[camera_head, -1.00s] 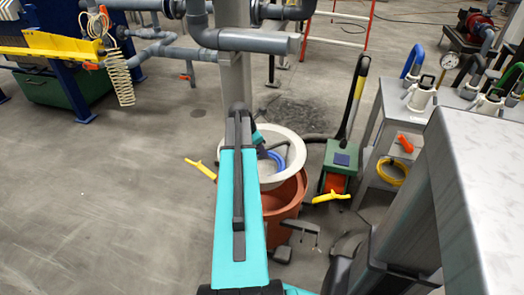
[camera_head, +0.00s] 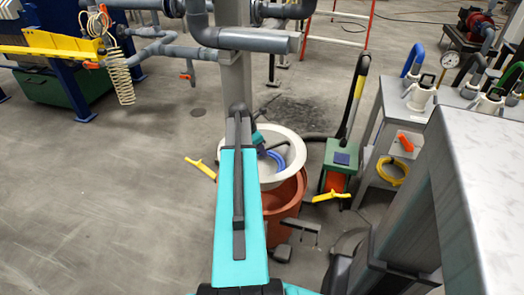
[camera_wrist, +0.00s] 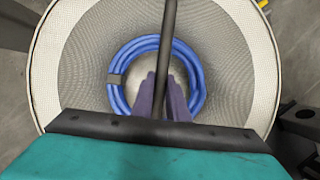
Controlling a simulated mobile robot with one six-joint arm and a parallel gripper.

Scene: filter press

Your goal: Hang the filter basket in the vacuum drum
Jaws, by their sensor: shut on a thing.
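The filter basket (camera_head: 294,148) has a wide white rim and a pale mesh inside. In the wrist view the basket (camera_wrist: 42,75) is seen from above, with a blue coil (camera_wrist: 197,95) at its bottom. A dark bar-like handle (camera_wrist: 169,35) crosses over the basket. My gripper (camera_wrist: 162,82) is shut on this handle. The vacuum drum (camera_head: 290,204) is the orange-brown tub below the basket in the head view. The basket overlaps the drum's far side there; whether it touches the drum I cannot tell. My arm hides the left part of both.
Yellow levers (camera_head: 201,168) (camera_head: 331,197) stick out on both sides of the drum. A green and orange wheeled unit (camera_head: 341,158) with a tall handle stands right of it. A shelf table (camera_head: 367,130) stands further right. Grey pipes (camera_head: 240,38) run behind. Floor at left is clear.

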